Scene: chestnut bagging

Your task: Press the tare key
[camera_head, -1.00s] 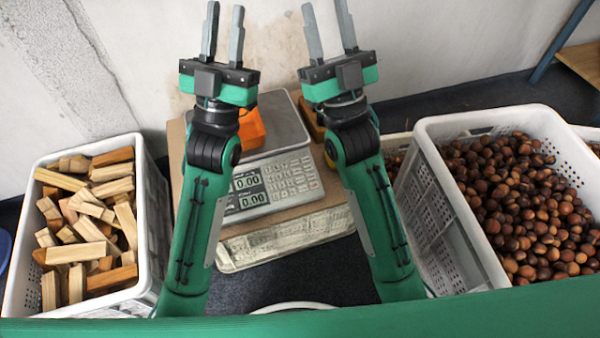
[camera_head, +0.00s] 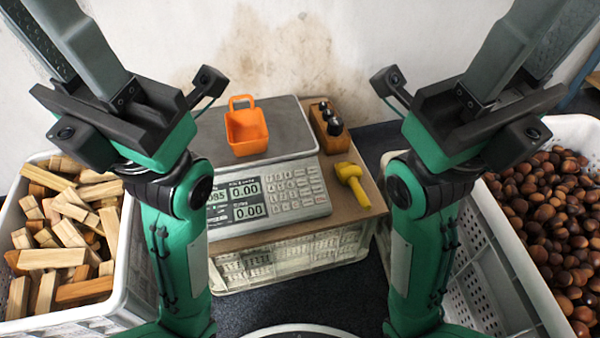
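A scale (camera_head: 318,205) stands on a brown board on a crate, with its key panel (camera_head: 288,188) facing me. The key labels are too small to read, so I cannot tell which is the tare key. Two displays (camera_head: 247,198) read 0.00; another at the left is partly covered by my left arm. An orange container (camera_head: 246,130) sits on the metal pan (camera_head: 290,122). My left gripper (camera_head: 48,28) is raised at the upper left, and my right gripper (camera_head: 545,35) at the upper right. Both look open and empty, apart from the scale; their fingertips run toward the top edge.
A yellow tool (camera_head: 352,180) and a wooden block with dark-topped items (camera_head: 330,125) are right of the scale. A crate of wood pieces (camera_head: 125,270) stands left, a crate of chestnuts (camera_head: 500,260) right. The space directly over the scale is clear.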

